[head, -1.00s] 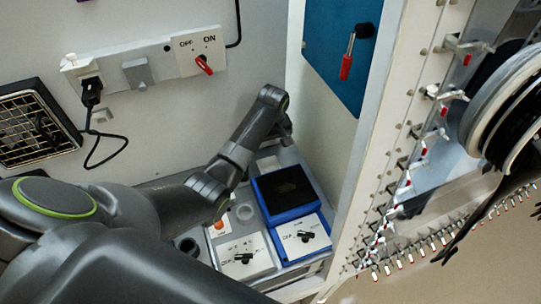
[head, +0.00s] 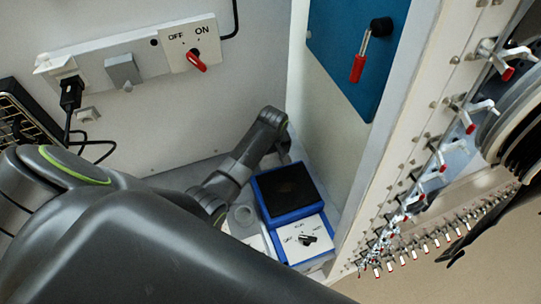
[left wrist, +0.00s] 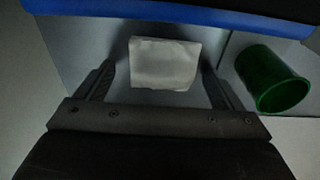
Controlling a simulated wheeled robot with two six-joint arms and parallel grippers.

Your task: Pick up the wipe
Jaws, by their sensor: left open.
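The wipe, a pale, roughly square folded cloth (left wrist: 165,63), lies on a grey surface in the left wrist view. My left gripper (left wrist: 156,68) is open, with one finger on each side of the wipe and gaps between. Whether the fingertips reach down to the surface I cannot tell. In the head view my left gripper (head: 284,152) is small and partly hidden by its own arm, in the corner behind the blue-edged box. The wipe is not visible there. My right gripper is not in view.
A blue-edged box with a dark top (head: 287,190) and a white switch box (head: 303,240) stand in front of the gripper. The side wall (head: 325,130) is close on the right.

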